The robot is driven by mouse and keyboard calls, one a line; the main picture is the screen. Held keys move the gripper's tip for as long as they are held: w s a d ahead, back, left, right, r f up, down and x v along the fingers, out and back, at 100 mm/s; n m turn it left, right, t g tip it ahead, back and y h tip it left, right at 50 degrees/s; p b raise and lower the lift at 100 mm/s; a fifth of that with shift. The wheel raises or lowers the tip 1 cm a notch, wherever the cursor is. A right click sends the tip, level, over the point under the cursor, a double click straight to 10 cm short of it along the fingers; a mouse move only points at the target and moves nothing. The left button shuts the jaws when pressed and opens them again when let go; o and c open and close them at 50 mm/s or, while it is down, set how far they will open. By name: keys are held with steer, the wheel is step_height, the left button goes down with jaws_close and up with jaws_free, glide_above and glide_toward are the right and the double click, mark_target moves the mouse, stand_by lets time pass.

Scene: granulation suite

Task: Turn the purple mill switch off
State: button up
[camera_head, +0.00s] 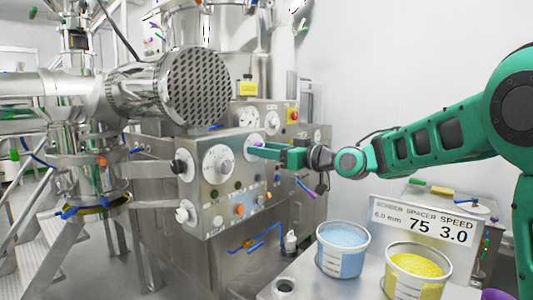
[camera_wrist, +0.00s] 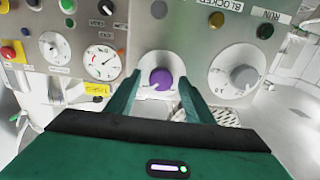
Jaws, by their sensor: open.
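The purple mill switch (camera_wrist: 161,78) is a round purple knob on a white dial plate, set in a grey steel panel. In the wrist view my gripper (camera_wrist: 159,82) is open, with one green finger on each side of the knob. I cannot tell whether the fingers touch it. In the head view my gripper (camera_head: 253,149) reaches the panel from the right and hides most of the switch. The dial's markings are too small or hidden to read the switch position.
A grey knob on a white dial (camera_wrist: 243,76) sits right of the switch in the wrist view. A gauge (camera_wrist: 102,62) and a red button (camera_wrist: 10,53) are left. In the head view, tubs of blue (camera_head: 341,262) and yellow granules (camera_head: 408,285) stand below my arm.

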steer(key=shift+c, duration=0.2)
steer(key=c, duration=1)
steer(key=shift+n, duration=0.4)
steer(key=shift+s+f+n, duration=0.1)
steer(key=shift+f+n, duration=0.05)
steer(key=shift+n, duration=4.1)
steer(key=shift+s+f+n, duration=0.1)
steer(key=shift+f+n, duration=0.05)
steer(key=shift+n, duration=4.1)
steer(key=shift+a, duration=0.1)
